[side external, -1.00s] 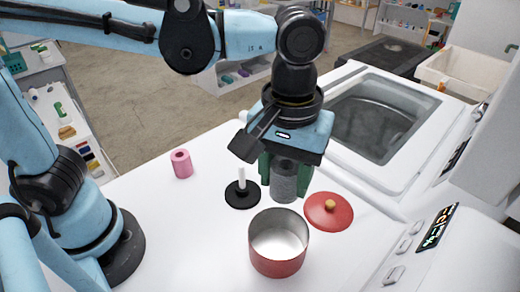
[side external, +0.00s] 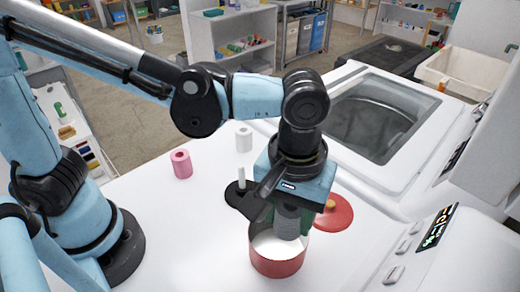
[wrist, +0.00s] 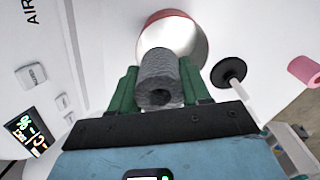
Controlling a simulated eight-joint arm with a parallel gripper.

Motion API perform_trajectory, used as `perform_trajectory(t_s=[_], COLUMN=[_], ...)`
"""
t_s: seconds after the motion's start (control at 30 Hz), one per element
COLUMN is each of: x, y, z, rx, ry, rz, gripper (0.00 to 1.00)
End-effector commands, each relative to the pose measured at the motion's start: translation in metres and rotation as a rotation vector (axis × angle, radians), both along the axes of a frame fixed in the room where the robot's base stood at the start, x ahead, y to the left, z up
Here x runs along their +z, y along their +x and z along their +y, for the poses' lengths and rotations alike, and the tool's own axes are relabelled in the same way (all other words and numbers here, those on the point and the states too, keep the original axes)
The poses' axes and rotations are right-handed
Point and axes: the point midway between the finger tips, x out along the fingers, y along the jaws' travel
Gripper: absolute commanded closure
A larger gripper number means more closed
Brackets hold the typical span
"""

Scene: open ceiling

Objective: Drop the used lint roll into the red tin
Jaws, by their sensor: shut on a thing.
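The used lint roll (side external: 287,222) is a dark grey, fuzzy cylinder. My gripper (side external: 290,212) is shut on it and holds it upright over the red tin (side external: 277,266), with its lower end at or just inside the mouth. In the wrist view the roll (wrist: 158,78) sits between my green fingers (wrist: 160,85), with the tin (wrist: 196,30) beyond it. The tin is open, with a pale interior. Its red lid (side external: 333,213) with a yellow knob lies on the white top behind it, partly hidden by my gripper.
A black stand (side external: 239,192) with a white post is close to the left of my gripper. A pink roll (side external: 181,163) and a white roll (side external: 243,138) stand farther back. A washer with a glass lid (side external: 372,118) is at the right. The front left of the white top is clear.

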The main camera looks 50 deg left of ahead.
Motion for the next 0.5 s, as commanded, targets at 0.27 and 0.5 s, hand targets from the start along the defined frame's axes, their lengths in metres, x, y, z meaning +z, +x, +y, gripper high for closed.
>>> perform_trajectory(t_s=[0.27, 0.5], x=[-0.0002, -0.0001], y=[0.0001, 0.0000], z=[0.0000, 0.0000], rx=[0.000, 0.000], ry=[0.000, 0.000], rz=[0.000, 0.000], gripper=[0.45, 0.23])
